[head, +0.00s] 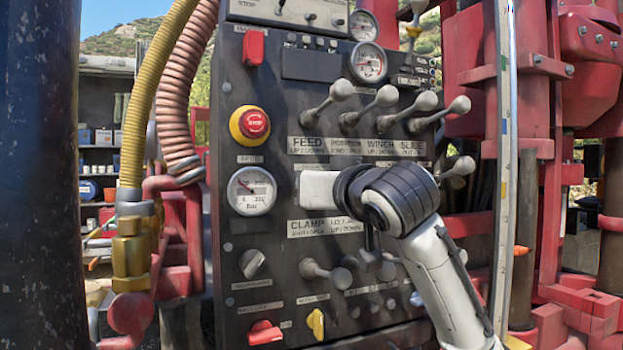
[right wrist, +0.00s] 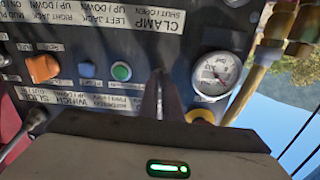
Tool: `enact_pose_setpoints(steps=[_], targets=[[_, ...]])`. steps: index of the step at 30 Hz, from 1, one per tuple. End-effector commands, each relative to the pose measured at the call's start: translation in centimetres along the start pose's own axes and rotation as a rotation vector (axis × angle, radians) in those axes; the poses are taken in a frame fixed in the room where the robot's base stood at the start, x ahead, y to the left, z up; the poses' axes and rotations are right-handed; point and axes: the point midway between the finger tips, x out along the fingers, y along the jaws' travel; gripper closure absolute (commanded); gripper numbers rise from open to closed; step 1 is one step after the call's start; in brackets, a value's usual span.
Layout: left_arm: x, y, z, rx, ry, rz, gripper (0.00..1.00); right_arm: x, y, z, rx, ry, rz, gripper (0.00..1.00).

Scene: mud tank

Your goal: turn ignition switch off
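The dark control panel (head: 290,130) fills the middle of the head view. I cannot tell which control is the ignition switch; the small labels are unreadable. Candidates low on the panel are a grey knob (head: 252,263), a red knob (head: 264,333) and a yellow knob (head: 316,323). My right gripper (head: 305,189) is in front of the panel between the FEED and CLAMP labels. In the upside-down right wrist view its dark fingers (right wrist: 162,95) are together, with nothing seen between them. An orange knob (right wrist: 42,68) and a green button (right wrist: 121,71) show beside them. My left gripper is not in view.
Several ball-ended levers (head: 386,97) stick out above my right gripper; more levers (head: 330,272) stick out below. A red stop button (head: 254,123) and a gauge (head: 251,191) are at the panel's left. Hoses (head: 150,95) hang left; a red metal frame (head: 550,190) stands right.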

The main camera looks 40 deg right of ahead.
Motion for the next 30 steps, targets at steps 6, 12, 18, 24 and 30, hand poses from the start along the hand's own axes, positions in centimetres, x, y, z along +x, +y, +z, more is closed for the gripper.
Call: enact_pose_setpoints(steps=[6,12,18,24,30], targets=[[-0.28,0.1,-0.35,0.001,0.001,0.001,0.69,-0.01,-0.01,0.01,-0.051,-0.001,0.0,1.0],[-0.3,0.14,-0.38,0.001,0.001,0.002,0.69,-0.01,0.0,0.05,-0.064,-0.001,0.0,1.0],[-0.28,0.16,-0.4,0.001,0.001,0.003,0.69,-0.01,0.0,0.06,-0.064,-0.001,0.0,1.0],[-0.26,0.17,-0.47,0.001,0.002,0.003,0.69,-0.01,0.0,0.05,-0.063,-0.001,0.0,0.77],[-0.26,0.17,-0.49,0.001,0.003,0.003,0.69,0.0,0.0,0.03,-0.062,0.0,0.0,0.77]])
